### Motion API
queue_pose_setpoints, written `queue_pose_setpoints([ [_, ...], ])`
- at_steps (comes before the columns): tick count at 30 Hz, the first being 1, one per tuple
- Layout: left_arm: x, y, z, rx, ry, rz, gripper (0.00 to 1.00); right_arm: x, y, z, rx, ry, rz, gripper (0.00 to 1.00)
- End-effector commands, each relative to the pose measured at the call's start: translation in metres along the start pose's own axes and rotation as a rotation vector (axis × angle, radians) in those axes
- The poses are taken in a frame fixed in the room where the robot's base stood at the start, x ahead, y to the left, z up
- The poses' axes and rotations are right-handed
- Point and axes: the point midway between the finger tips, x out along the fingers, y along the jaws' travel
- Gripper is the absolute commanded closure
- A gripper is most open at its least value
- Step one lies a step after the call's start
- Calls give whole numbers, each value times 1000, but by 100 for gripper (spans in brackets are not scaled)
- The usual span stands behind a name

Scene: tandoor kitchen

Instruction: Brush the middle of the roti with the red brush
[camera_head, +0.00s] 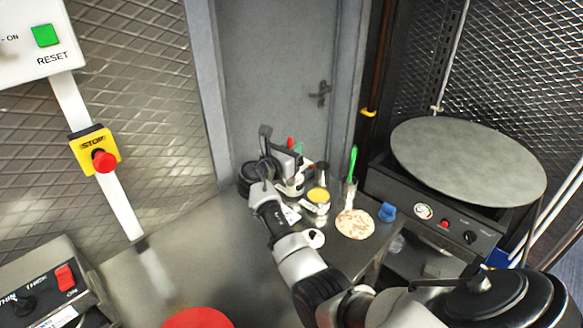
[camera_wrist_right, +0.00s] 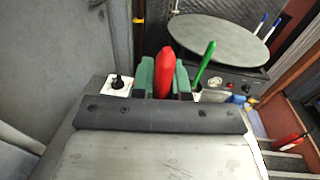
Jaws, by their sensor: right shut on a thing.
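The red brush shows as a red handle tip (camera_head: 290,142) in the head view and as an upright red handle (camera_wrist_right: 165,70) in the wrist view. My right gripper (camera_head: 297,150) is shut on it, with a green finger on each side of the handle in the wrist view. The brush's lower end is hidden behind my gripper and arm. The roti (camera_head: 355,224), round and pale with brown spots, lies on the steel counter, to the right of and nearer than my gripper. My left gripper is not in view.
A cup with yellow contents (camera_head: 318,196) stands between my gripper and the roti. A green-handled brush (camera_head: 353,163) stands behind the roti. A blue object (camera_head: 388,212) sits right of it. A large round griddle (camera_head: 468,160) is at the right. The counter's left part is clear.

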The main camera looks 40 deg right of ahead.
Motion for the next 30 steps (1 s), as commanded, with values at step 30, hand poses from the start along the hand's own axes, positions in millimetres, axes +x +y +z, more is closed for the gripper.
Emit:
queue_pose_setpoints([
  [30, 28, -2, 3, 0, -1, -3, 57, 60, -61, 11, 18, -2, 0, 100],
])
